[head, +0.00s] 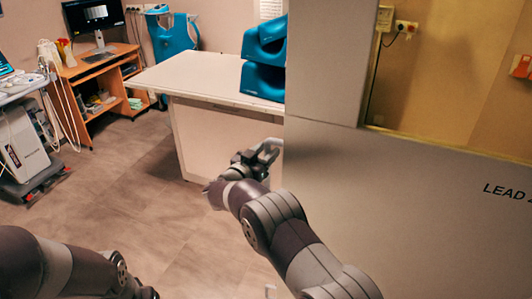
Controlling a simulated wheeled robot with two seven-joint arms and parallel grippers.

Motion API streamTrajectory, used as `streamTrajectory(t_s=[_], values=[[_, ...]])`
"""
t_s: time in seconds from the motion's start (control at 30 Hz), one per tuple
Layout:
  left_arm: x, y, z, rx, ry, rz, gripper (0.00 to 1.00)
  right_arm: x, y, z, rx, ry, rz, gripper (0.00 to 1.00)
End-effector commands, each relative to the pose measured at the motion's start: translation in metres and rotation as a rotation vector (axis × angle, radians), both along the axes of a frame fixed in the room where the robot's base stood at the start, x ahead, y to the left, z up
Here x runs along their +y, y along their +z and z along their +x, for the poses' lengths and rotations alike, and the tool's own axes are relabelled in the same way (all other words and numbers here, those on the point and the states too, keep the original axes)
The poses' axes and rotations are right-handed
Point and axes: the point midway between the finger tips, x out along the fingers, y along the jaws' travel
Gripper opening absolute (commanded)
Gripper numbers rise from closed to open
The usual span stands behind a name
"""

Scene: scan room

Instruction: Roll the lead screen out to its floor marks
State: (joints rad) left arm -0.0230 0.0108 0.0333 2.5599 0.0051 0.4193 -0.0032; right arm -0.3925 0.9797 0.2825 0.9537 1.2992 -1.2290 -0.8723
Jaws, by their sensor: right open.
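The lead screen (420,190) fills the right side of the head view. It is a tall pale grey panel with a yellowish window (450,85) and part of the word "LEAD" on it. My right gripper (268,153) is open beside the screen's left edge, in front of the white counter. A light grey curved piece shows at its tip; I cannot tell whether it is a finger or a handle. My left arm comes in at the bottom left, and its gripper is not clearly visible. No floor marks show; the screen's base is out of view.
A white counter (190,75) with blue stacked supports (264,70) stands behind my right gripper. The grey floor (120,185) between is clear.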

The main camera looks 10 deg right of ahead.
Motion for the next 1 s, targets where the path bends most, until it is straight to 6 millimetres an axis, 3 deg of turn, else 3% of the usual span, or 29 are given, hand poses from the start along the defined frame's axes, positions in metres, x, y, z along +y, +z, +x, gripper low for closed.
streamTrajectory(t_s=[0.13, 0.4, 0.6, 1.0], values=[[0.000, -0.005, 0.000, 0.000, 0.000, 0.000, 0.84, 0.011, -0.001, -0.010, 0.001, 0.003, 0.001, 0.43], [0.000, -0.020, 0.000, 0.000, 0.000, 0.000, 0.84, 0.062, -0.003, -0.063, 0.000, 0.005, -0.001, 0.43], [0.000, -0.025, 0.000, 0.000, 0.000, 0.000, 0.84, 0.084, -0.002, -0.087, 0.001, 0.003, -0.001, 0.43], [0.000, -0.025, 0.000, 0.000, 0.000, 0.000, 0.84, 0.088, -0.001, -0.092, 0.001, 0.001, -0.001, 0.43]])
